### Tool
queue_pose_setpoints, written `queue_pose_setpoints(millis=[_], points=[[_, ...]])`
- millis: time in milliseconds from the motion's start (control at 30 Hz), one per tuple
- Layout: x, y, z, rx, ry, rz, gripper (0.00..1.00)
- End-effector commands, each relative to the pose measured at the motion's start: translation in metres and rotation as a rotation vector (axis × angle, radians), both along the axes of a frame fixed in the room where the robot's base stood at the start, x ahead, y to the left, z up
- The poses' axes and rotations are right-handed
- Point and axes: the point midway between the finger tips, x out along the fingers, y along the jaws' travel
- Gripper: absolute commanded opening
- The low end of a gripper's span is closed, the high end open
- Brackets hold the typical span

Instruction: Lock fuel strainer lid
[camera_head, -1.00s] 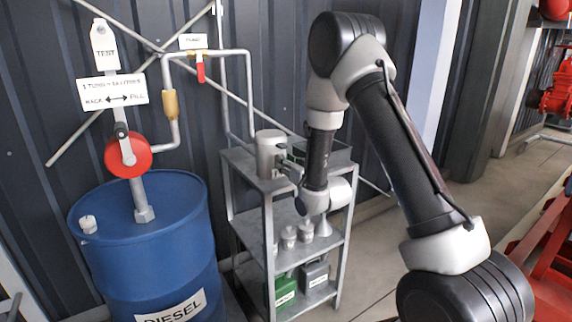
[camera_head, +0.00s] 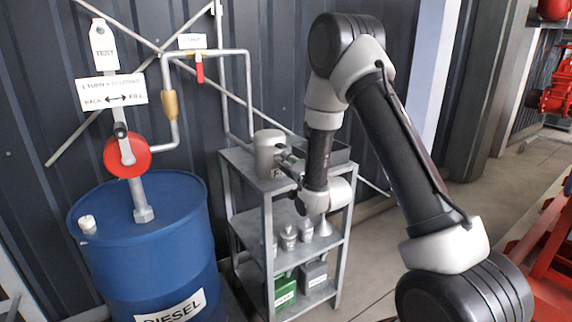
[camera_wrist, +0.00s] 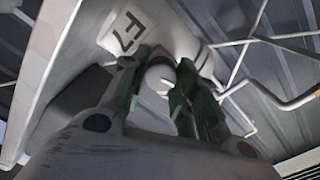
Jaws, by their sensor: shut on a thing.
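A grey cylinder (camera_head: 270,153), which looks like the fuel strainer, stands upright on the top shelf of the metal rack. My gripper (camera_head: 287,161) is against its right side in the head view, with the arm reaching in from the right. In the wrist view, the green fingers of my gripper (camera_wrist: 160,72) are shut around a small pale round knob (camera_wrist: 157,79). A pale body with a partly visible label (camera_wrist: 126,31) is just behind the knob. The lid's lock state and the knob's far side cannot be seen clearly.
The metal rack (camera_head: 267,225) holds small metal cups (camera_head: 289,236) and a green can (camera_head: 284,292) on lower shelves. A dark tray (camera_head: 325,150) sits behind my wrist. A blue diesel drum (camera_head: 145,250) with a red pump (camera_head: 127,156) stands left. Pipes run along the wall.

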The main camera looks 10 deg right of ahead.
Motion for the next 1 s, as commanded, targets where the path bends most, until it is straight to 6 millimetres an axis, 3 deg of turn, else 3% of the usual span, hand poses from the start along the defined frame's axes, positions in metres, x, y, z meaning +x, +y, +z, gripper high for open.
queue_pose_setpoints(millis=[400,967,1000], points=[[0.0002,-0.0007,-0.0007,0.191,0.062,-0.001,0.05],[0.0002,-0.0008,-0.0009,0.222,0.073,-0.001,0.05],[0.0002,-0.0008,-0.0009,0.222,0.073,-0.001,0.31]])
